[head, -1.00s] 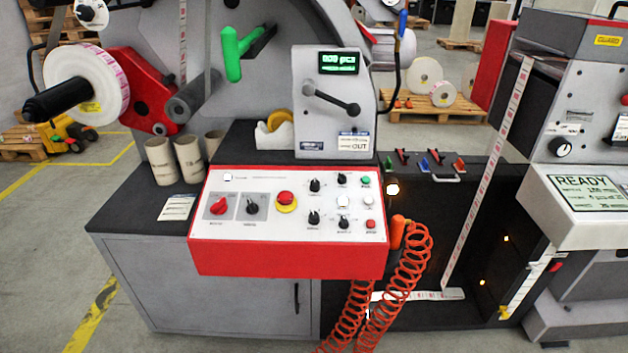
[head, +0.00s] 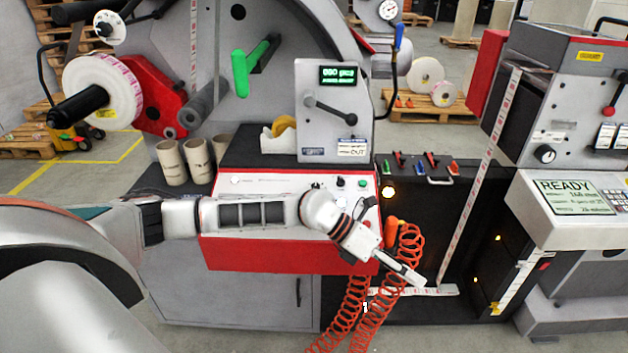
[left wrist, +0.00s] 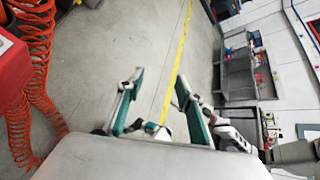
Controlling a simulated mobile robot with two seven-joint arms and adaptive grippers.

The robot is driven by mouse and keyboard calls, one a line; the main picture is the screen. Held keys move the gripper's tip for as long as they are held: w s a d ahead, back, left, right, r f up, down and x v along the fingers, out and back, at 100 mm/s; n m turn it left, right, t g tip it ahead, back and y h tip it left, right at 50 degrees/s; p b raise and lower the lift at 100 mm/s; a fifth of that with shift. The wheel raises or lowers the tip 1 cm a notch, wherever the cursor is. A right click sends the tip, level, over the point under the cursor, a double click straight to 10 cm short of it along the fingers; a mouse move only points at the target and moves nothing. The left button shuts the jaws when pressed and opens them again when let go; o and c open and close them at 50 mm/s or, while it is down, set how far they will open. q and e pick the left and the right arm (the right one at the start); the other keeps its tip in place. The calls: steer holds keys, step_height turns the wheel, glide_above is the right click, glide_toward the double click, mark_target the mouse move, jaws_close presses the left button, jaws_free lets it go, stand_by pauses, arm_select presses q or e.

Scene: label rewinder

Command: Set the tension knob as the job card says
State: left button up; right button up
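A white dial with a dark knob and scale marks (head: 103,28) is at the upper left of the rewinder. Small black knobs (head: 341,182) show on the white-and-red control panel (head: 290,258). I cannot read which is the tension knob. My left arm crosses in front of the panel and hides most of its controls, and no job card is visible on the table now. My left gripper (head: 412,274) is right of the panel, in front of the orange coiled hose. In the left wrist view its teal fingers (left wrist: 158,80) are apart and empty. My right gripper is not in view.
The orange coiled hose (head: 405,250) hangs close to my left gripper. A green handle (head: 241,74) and a black lever (head: 330,109) stick out above the panel. Cardboard cores (head: 172,163) stand on the left. A machine with a READY screen (head: 572,197) is at right.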

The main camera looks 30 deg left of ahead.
mark_target(315, 186)
arm_select(q)
steer(key=w+a+r+y, duration=0.1)
steer(key=w+a+y, duration=0.1)
steer(key=a, duration=0.4)
steer(key=w+a+r+m+t+y+p, duration=0.1)
steer(key=w+a+y, duration=0.1)
steer(key=a, duration=0.4)
steer(key=w+a+r+m+y, duration=0.1)
steer(key=w+a+y, duration=0.1)
steer(key=a, duration=0.4)
steer(key=shift+w+a, duration=0.3)
steer(key=shift+w, duration=0.5)
steer(key=w+a+r+t+y+p, duration=0.1)
steer(key=w+a+r+y, duration=0.15)
steer(key=a, duration=0.55)
steer(key=w+a+r+t+y, duration=0.1)
steer(key=a+r+y, duration=0.15)
steer(key=a, duration=0.45)
steer(key=p+x, duration=0.1)
steer(key=x, duration=0.5)
steer(key=shift+w+f, duration=0.1)
steer(key=shift+f, duration=0.35)
jaws_close()
